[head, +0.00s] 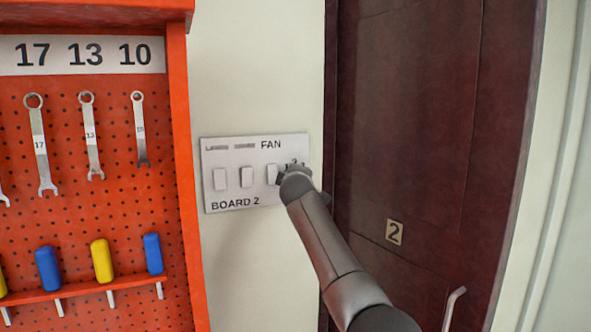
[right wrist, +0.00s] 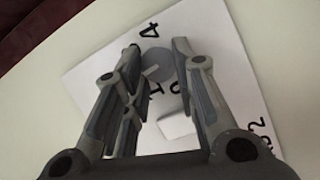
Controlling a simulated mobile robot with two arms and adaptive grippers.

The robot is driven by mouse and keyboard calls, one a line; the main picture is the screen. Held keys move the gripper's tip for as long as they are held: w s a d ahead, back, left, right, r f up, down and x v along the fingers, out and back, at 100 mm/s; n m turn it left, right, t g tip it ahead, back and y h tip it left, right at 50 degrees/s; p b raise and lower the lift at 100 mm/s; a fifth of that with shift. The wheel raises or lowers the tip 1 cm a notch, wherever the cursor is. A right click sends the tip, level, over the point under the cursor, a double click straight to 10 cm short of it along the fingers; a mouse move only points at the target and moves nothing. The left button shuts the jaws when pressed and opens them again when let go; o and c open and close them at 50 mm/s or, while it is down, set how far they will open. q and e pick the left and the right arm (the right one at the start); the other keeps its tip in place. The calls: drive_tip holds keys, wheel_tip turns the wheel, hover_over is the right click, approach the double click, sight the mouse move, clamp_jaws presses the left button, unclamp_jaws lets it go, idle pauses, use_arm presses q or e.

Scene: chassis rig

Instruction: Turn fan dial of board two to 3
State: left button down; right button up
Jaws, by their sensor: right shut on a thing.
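Board two (head: 235,157) is a white wall panel marked FAN and BOARD 2, with white rocker switches in a row. Its fan dial (right wrist: 158,66) is a small round grey knob in the right wrist view, with a 4 printed near it. My right gripper (right wrist: 157,58) has its fingertips on either side of the dial and is shut on it. In the head view my right gripper (head: 290,178) covers the dial and most of its numbers. Which number the dial points to cannot be read. My left gripper is in neither view.
An orange pegboard (head: 100,215) with wrenches and blue and yellow handled tools stands left of the panel. A dark red door (head: 410,120) marked 2, with a metal handle (head: 453,305), is to the right. Bare wall (head: 255,70) lies above the panel.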

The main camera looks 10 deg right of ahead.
drive_tip(key=shift+d+r+m+g+y+p, duration=0.15)
drive_tip(key=shift+m+g+y, duration=0.4)
drive_tip(key=shift+m, duration=0.75)
drive_tip(key=shift+d+m+g+y+p, duration=0.1)
drive_tip(key=shift+m+g+y+p, duration=0.15)
drive_tip(key=shift+m+y, duration=0.75)
drive_tip(key=shift+d+r+m+g+y+p, duration=0.2)
drive_tip(key=shift+m+g, duration=0.3)
drive_tip(key=shift+m, duration=1.1)
drive_tip(key=shift+f, duration=0.15)
drive_tip(key=o, duration=1)
drive_tip(key=shift+o, duration=0.2)
drive_tip(key=v, duration=1.2)
